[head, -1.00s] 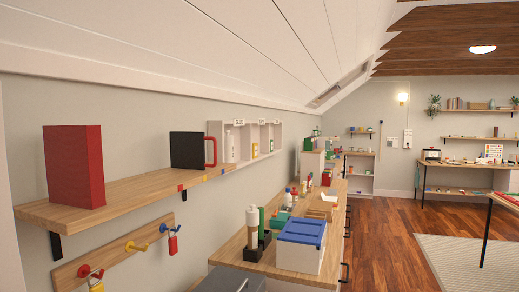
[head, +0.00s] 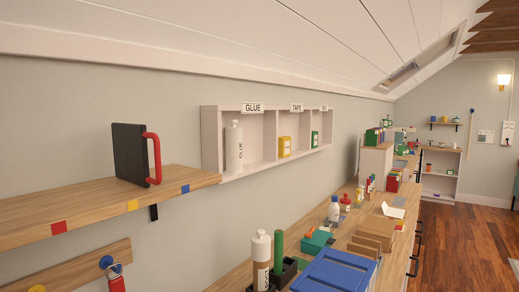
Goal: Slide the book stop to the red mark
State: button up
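The book stop (head: 129,153) is a black upright plate with a red handle (head: 154,158) on its right side. It stands on the wooden wall shelf (head: 80,196) near the shelf's right end. The shelf's front edge carries a red mark (head: 59,228) at the left, a yellow mark (head: 132,205) in the middle and a blue mark (head: 185,188) at the right. The book stop stands behind the stretch between the yellow and blue marks. The red book is outside the present view. My gripper is not in view.
A white wall cubby (head: 211,142) labelled GLUE and TAPE hangs right of the shelf. Below, a long counter holds a blue-lidded box (head: 335,272), bottles and small boxes. A hook rail (head: 85,270) hangs under the shelf. Open wooden floor (head: 455,235) lies at the right.

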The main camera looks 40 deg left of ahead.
aim_at(130, 142)
jog(key=i, duration=0.9)
jog(key=u, duration=3.1)
